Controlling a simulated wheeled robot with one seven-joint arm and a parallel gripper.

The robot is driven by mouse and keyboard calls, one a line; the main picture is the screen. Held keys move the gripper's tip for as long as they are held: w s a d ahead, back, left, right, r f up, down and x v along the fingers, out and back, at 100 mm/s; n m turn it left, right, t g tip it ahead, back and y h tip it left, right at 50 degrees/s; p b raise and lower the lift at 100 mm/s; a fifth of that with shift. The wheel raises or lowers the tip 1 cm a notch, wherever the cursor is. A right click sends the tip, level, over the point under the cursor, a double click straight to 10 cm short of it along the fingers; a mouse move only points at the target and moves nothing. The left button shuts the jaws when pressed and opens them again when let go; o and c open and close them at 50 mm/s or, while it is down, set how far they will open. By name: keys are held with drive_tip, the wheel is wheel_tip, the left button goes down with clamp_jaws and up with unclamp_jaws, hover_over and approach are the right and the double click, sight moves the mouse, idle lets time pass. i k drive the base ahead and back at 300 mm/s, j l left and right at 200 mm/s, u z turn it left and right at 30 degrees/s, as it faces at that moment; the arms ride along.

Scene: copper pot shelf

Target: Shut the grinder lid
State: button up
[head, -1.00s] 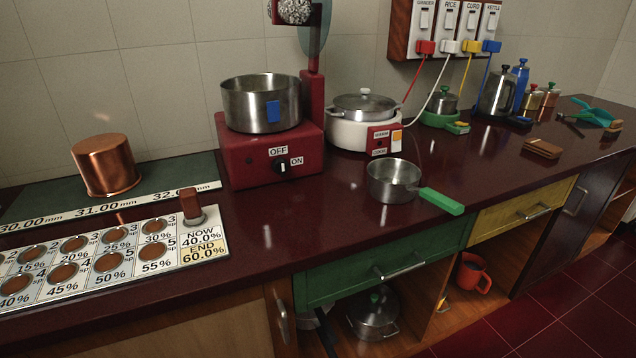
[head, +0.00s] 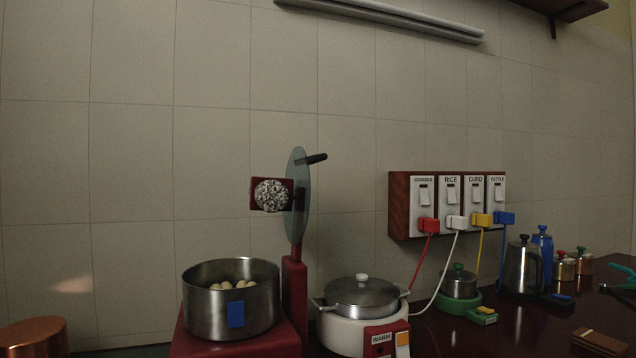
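The grinder stands at lower middle in the head view, with a red base (head: 240,340) and a steel drum (head: 206,306) on it, bearing a blue patch. Several pale round pieces (head: 233,285) show inside the drum. The grinder lid (head: 298,205), a see-through disc seen nearly edge-on, stands upright on the red post (head: 294,300) at the drum's right. A black handle (head: 313,158) sticks out from its upper right side. A rough grey round piece (head: 272,195) on a red block is to the lid's left, above the drum. The lid is open. My gripper is not in view.
A white rice cooker (head: 345,335) with a lidded pot stands close right of the grinder. A switch board (head: 400,205) with coloured plugs and cords hangs on the wall. A copper pot (head: 35,340) is at lower left. A rail (head: 400,20) runs high on the wall.

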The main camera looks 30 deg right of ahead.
sight(269, 195)
drive_tip(key=i+l, duration=0.1)
drive_tip(key=l, duration=0.2)
drive_tip(key=i+l, duration=0.1)
drive_tip(key=l, duration=0.55)
drive_tip(key=l+z, duration=0.2)
drive_tip(key=l, duration=0.3)
drive_tip(key=i+l+z, duration=0.2)
drive_tip(key=l, duration=0.3)
drive_tip(key=k, duration=0.1)
